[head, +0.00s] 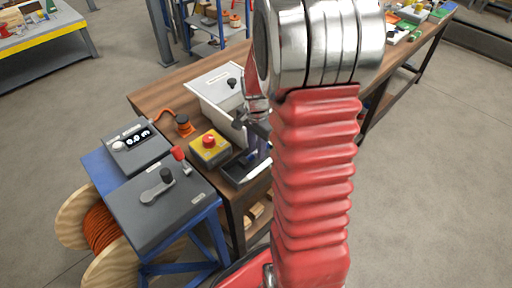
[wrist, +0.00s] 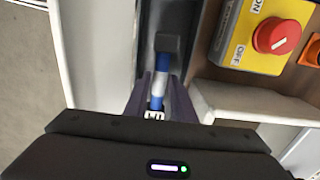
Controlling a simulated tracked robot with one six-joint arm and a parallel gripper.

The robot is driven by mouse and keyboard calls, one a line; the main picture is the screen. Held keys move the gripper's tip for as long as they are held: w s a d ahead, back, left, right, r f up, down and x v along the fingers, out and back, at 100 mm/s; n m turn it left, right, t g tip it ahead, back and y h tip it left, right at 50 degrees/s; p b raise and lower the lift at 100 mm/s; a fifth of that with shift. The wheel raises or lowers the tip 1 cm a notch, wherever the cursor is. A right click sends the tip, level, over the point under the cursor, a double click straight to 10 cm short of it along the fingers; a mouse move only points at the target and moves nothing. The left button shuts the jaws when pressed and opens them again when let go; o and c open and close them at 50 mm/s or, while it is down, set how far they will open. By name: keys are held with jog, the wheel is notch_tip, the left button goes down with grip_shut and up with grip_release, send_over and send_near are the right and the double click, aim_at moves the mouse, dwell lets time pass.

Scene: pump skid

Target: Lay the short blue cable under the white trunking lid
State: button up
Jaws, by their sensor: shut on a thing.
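My gripper (wrist: 160,88) is shut on the short blue cable (wrist: 157,88), which has a pale band around it, between the dark purple fingers. A dark block (wrist: 167,43) sits at the cable's far end, over a dark grey channel. In the head view my gripper (head: 253,148) is small and partly behind my arm, above a dark tray near the bench edge; the cable cannot be made out there. A white box (head: 217,85) with a label and a black knob on top stands farther back on the bench. It looks like the trunking with its lid, but I cannot be sure.
A yellow box with a red button (head: 209,148) stands close beside the dark tray (head: 240,168); the button also shows in the wrist view (wrist: 276,36). A grey lever box (head: 160,200) and orange connector (head: 183,125) are to the left. A pale wall (wrist: 103,45) borders the channel.

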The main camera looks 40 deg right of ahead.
jog(key=shift+f, duration=1.2)
jog(key=o, duration=1.1)
jog(key=shift+r, duration=0.1)
notch_tip(320, 180, up, 14)
jog(key=shift+f, duration=0.25)
dwell(0.9)
